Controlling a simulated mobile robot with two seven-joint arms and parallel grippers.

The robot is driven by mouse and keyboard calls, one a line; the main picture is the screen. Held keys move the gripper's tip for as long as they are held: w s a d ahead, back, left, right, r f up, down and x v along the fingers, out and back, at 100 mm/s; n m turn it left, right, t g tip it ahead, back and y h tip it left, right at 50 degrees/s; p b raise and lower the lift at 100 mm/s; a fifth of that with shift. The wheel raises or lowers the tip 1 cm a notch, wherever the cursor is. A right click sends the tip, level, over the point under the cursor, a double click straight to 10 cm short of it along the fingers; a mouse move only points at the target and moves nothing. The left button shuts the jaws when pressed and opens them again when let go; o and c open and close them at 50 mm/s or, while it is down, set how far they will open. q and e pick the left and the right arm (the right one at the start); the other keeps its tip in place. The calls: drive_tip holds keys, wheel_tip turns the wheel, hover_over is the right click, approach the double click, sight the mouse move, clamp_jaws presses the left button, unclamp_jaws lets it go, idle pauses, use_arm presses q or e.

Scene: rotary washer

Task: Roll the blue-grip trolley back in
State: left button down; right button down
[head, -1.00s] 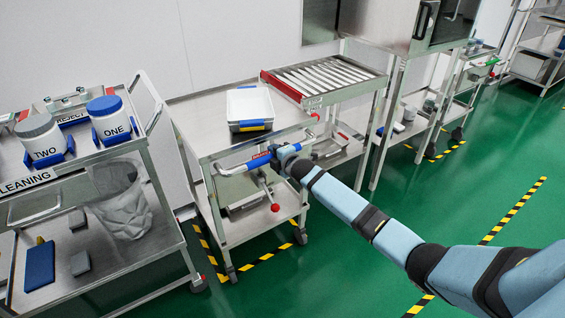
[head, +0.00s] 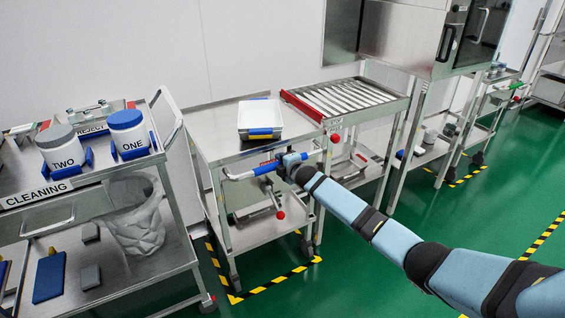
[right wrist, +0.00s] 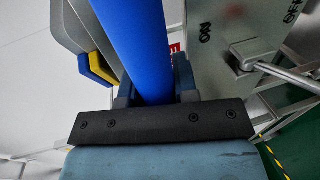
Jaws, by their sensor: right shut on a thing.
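The blue-grip trolley (head: 225,146) is a steel cart standing beside the roller table, within the yellow-black floor marking. Its push handle has a blue grip (head: 267,168), which also fills the middle of the right wrist view (right wrist: 137,45). My right gripper (head: 287,165) is shut on the blue grip at the front of the trolley. A white tray with blue and yellow clips (head: 260,118) sits on the trolley's top. A red knob (head: 280,214) hangs below the handle. My left gripper is not in view.
The roller table (head: 345,98) with a red edge bar stands right of the trolley, close to it. The cleaning cart (head: 110,175) with tubs ONE and TWO stands at the left. Green floor (head: 380,260) is free in front.

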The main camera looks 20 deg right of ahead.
drive_tip(key=c, duration=1)
unclamp_jaws()
drive_tip(key=shift+w+r, duration=0.2)
drive_tip(key=shift+r, duration=0.05)
drive_tip(key=shift+o, duration=0.7)
drive_tip(key=shift+w+f, duration=0.1)
drive_tip(key=shift+f, duration=0.05)
use_arm(q)
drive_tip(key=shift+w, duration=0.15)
drive_tip(key=p, duration=0.1)
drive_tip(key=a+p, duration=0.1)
drive_tip(key=p, duration=0.1)
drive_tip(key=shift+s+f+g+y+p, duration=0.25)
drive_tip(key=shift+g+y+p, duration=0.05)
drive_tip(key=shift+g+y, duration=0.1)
use_arm(e)
drive_tip(key=v, duration=1.4)
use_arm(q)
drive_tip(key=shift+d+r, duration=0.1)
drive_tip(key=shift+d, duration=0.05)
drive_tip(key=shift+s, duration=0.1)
